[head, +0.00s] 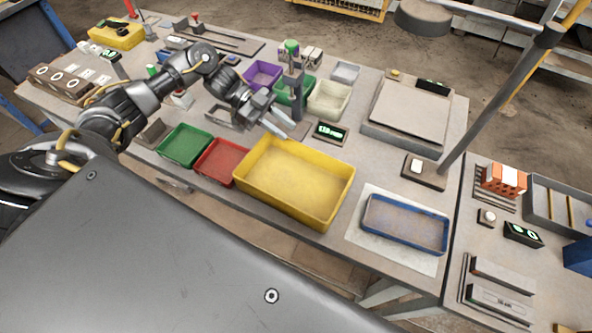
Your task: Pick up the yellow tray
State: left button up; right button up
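The yellow tray (336,217) is a wide, shallow, rectangular tray near the front edge of the workbench, and it looks empty. My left gripper (280,127) is above the bench, just beyond the tray's far left corner in the picture. Its two fingers show as pale, parallel bars with a gap between them, and nothing shows between them. The gripper looks apart from the tray. My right gripper is not in the head view.
A red tray (218,160) and a green tray (184,146) sit left of the yellow tray. A blue-rimmed tray (404,223) lies on a white sheet to the right. A small display (330,132) and a cream bin (329,100) stand behind. A slanted pole (492,100) rises at right.

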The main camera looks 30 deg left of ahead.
aim_at(306, 146)
pick_arm(q)
jog(key=shift+x, duration=0.95)
jog(key=p+x, duration=0.2)
jog(key=x, duration=0.1)
jog(key=p+x, duration=0.1)
jog(key=shift+s+d+r, duration=0.25)
jog(key=shift+d+r, duration=0.05)
jog(key=shift+d+f+p, duration=0.3)
jog(key=shift+d, duration=0.05)
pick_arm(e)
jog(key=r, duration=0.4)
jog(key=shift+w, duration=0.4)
pick_arm(q)
grip_shut()
